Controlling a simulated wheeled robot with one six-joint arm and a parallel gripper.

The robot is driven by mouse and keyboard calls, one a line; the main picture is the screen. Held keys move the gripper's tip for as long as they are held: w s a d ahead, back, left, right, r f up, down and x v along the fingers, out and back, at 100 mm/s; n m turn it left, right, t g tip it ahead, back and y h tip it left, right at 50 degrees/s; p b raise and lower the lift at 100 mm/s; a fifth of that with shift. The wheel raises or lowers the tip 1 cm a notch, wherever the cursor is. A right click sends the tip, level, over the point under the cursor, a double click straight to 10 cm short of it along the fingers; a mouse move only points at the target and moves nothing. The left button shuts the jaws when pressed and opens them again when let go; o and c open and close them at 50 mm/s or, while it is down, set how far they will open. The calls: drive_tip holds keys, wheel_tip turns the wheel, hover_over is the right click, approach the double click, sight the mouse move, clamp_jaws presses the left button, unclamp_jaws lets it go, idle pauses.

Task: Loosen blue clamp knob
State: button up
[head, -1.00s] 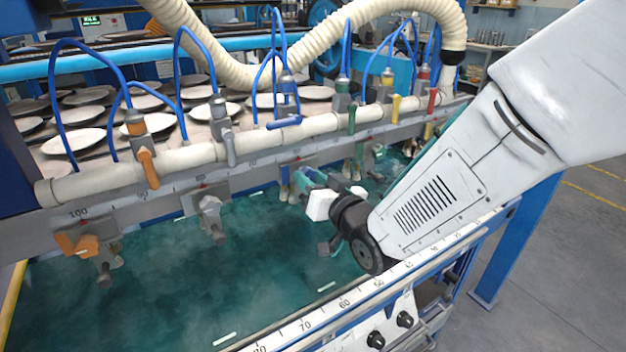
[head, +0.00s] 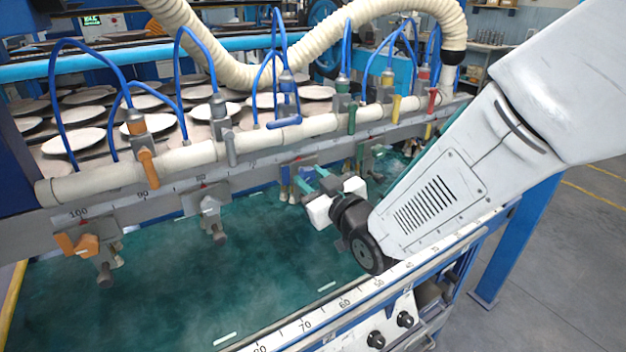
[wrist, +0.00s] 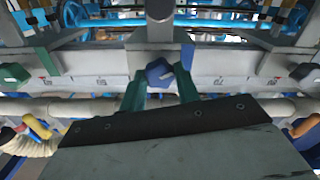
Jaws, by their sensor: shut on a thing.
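The blue clamp knob (head: 307,173) sits on the front of the grey rail, right of the middle, and my gripper partly covers it. In the wrist view the blue knob (wrist: 158,72) is in the middle, between two green fingers. My gripper (head: 312,180) reaches it from the lower right, with one teal finger on each side. In the wrist view my gripper (wrist: 160,80) is shut on the knob. The exact contact faces are hard to see.
An orange clamp (head: 80,243) and a grey clamp (head: 210,208) hang from the rail to the left. A ruled front rail (head: 300,322) runs below my arm. A cream pipe (head: 190,152) with coloured valves lies above. The green surface (head: 160,290) is open.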

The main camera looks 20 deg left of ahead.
drive_tip(key=n, duration=0.4)
drive_tip(key=shift+n, duration=0.3)
drive_tip(key=n, duration=0.4)
drive_tip(key=shift+f+n, duration=0.1)
drive_tip(key=shift+n, duration=0.2)
drive_tip(key=n, duration=0.4)
drive_tip(key=shift+n, duration=2.5)
drive_tip(key=o, duration=1)
drive_tip(key=shift+c, duration=0.2)
